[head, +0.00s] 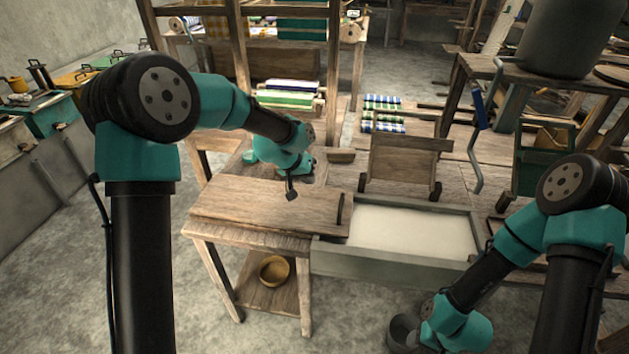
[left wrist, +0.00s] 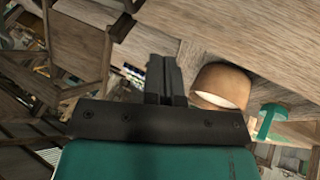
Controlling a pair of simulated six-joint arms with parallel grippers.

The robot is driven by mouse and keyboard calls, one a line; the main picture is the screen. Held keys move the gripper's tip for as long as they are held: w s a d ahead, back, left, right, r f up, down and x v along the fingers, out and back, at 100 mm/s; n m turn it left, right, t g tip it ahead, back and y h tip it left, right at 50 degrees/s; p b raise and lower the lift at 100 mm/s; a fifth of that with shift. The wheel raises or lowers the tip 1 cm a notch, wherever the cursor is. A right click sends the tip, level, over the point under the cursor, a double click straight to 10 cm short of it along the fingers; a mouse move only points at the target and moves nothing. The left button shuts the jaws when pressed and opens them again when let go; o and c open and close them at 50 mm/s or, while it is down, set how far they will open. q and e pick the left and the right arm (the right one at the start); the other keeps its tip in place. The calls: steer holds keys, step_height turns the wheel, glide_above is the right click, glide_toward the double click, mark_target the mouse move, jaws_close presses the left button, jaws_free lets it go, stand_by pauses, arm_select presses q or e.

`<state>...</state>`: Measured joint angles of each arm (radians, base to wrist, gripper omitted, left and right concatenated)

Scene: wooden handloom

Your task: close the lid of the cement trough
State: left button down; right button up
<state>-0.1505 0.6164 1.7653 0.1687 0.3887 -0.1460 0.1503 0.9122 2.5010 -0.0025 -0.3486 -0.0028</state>
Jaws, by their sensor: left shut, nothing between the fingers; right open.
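The cement trough (head: 395,265) is a grey-green box at the centre right in the head view, with pale, smooth contents exposed. A wooden board (head: 250,205), apparently its lid, lies flat on the wooden stand left of the trough. A dark upright handle (head: 340,208) stands at the board's right end, by the trough's left edge. My left gripper (head: 291,194) is above the board, left of the handle and apart from it. Its fingers are shut and empty in the left wrist view (left wrist: 165,80). My right gripper (head: 404,335) is open, low in front of the trough; its fingertips are hard to make out.
A wheeled wooden cart (head: 408,165) stands behind the trough. A round bowl (head: 274,270) sits on the stand's lower shelf. Striped cloth rolls (head: 287,92) lie farther back, and a grey bucket (head: 565,35) stands at upper right. The floor at front is clear.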

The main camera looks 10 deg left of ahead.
arm_select(q)
glide_toward(333, 205)
steer(key=w, duration=0.1)
steer(key=w+f, duration=0.1)
steer(key=w, duration=0.1)
steer(key=shift+w+d+f, duration=0.1)
steer(key=shift+w+f, duration=0.1)
steer(key=d, duration=0.1)
steer(key=d+f, duration=0.1)
steer(key=d, duration=0.1)
steer(key=shift+w+d+f, duration=0.15)
steer(key=shift+d, duration=0.4)
